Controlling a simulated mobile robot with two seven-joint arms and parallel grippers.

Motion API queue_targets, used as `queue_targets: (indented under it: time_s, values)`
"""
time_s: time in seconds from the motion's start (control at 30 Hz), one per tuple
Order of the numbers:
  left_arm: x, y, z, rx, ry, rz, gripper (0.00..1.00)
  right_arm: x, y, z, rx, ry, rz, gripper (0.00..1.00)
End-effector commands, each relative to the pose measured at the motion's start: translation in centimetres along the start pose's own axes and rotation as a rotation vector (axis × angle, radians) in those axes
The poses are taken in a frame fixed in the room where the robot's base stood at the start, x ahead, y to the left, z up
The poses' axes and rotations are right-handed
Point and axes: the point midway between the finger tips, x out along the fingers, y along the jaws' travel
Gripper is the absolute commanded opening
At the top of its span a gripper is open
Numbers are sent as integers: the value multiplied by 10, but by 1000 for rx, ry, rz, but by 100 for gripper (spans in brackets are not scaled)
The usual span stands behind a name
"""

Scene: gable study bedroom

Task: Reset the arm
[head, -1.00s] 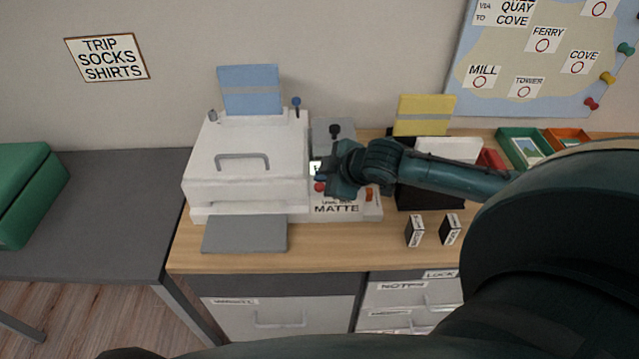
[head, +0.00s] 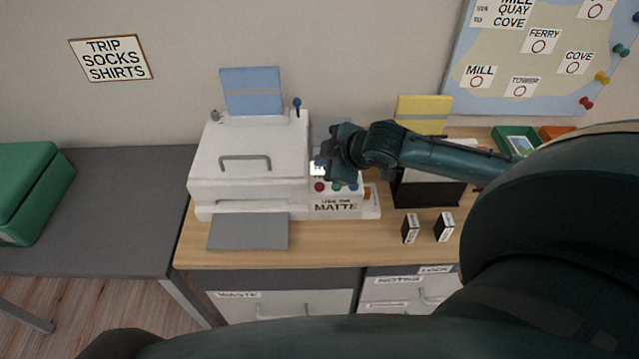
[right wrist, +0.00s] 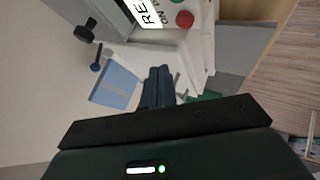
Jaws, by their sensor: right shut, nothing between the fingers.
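My right arm reaches in from the right in the head view. Its gripper (head: 330,160) is over the control panel (head: 336,207) at the right side of a white printer-like machine (head: 250,160). In the right wrist view the two fingers (right wrist: 158,88) are together with nothing between them. Beyond them show the machine's white body (right wrist: 140,62), a red button (right wrist: 184,19) and a dark knob (right wrist: 84,33). In the head view the panel has red, green and blue buttons and a label with "MATTE". My left gripper is not in view.
A blue sheet (head: 252,90) stands at the machine's back. A grey tray (head: 248,231) sticks out in front. A green case (head: 30,195) is on the left desk.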

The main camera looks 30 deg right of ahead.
Motion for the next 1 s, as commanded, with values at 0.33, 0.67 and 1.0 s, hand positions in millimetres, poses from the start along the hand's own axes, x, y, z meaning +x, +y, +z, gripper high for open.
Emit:
queue_targets:
  time_s: [0.33, 0.67, 1.0]
  values:
    - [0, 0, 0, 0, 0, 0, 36, 0, 0, 0, 0, 1, 0, 0]
    - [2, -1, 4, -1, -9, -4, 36, 11, -33, -4, 50, 41, -32, 0]
    - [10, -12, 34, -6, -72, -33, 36, 24, -214, 4, 499, 172, -91, 0]
